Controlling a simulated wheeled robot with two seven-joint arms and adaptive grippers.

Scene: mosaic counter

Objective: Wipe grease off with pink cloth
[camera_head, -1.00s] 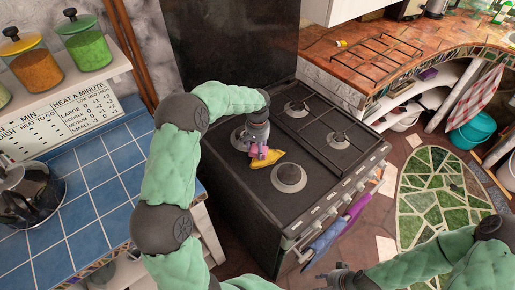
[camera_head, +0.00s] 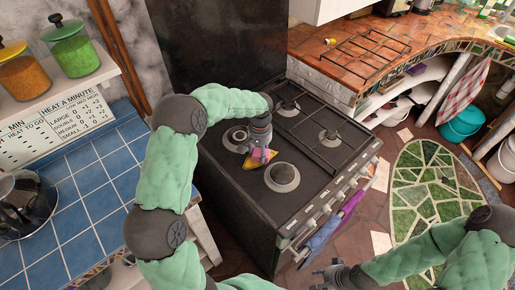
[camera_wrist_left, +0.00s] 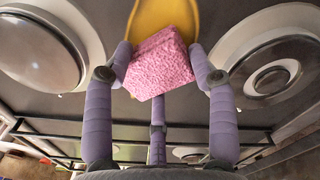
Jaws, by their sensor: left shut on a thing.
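A pink cloth (camera_wrist_left: 158,66), looking like a small fuzzy block, is held between the purple fingers of my left gripper (camera_wrist_left: 160,75). In the head view my left gripper (camera_head: 260,148) is low over the stove top (camera_head: 240,180), with the cloth at its tips. A yellow patch of grease (camera_head: 264,160) shows on the stove under and beside the cloth; it also shows in the left wrist view (camera_wrist_left: 172,14). Whether the cloth touches the stove is hard to tell. My right gripper (camera_head: 335,272) is away from the stove, low in front of it; its fingers are too small to read.
Burners (camera_head: 282,177) stand around the patch, and a pan-support grate (camera_head: 325,140) lies on the stove's right half. Cloths (camera_head: 325,232) hang on the oven handle. A blue-tiled counter (camera_head: 80,225) with a pot (camera_head: 28,200) is at left.

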